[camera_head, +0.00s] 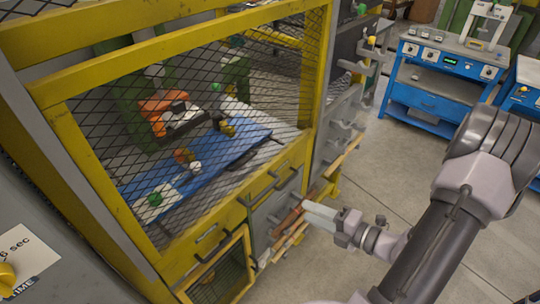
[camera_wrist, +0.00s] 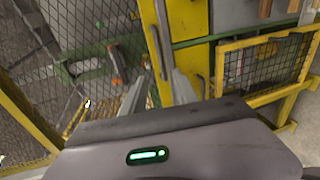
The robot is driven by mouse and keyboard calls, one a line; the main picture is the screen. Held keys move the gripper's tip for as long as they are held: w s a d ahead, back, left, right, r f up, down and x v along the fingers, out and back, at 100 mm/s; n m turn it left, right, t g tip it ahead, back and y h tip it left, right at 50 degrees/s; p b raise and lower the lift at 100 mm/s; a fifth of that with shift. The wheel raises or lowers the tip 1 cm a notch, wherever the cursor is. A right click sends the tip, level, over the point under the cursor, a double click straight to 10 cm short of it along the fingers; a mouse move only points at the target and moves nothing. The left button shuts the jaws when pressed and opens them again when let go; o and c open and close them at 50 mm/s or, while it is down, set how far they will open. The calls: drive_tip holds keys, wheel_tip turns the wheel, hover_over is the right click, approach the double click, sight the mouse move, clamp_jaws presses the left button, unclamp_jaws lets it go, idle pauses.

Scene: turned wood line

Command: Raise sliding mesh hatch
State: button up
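The sliding mesh hatch (camera_head: 100,130) is a dark wire mesh panel in a yellow frame on the machine front in the head view. It appears lowered, covering the opening. Dark bar handles (camera_head: 206,233) sit on the yellow lower rail. My gripper (camera_head: 308,210) is in front of the machine, to the right of the hatch and apart from the handles.
Behind the mesh are an orange machine part (camera_head: 163,108) and a blue bed (camera_head: 225,155). A blue workbench (camera_head: 440,75) stands at the back right. The floor between is clear.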

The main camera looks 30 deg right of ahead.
sight(267, 192)
drive_tip(key=shift+m, duration=0.3)
drive_tip(key=b+x, duration=0.5)
drive_tip(key=x, duration=1.1)
drive_tip(key=shift+f, duration=0.2)
drive_tip(key=shift+w+a, duration=0.1)
drive_tip(key=shift+w, duration=0.5)
clamp_jaws()
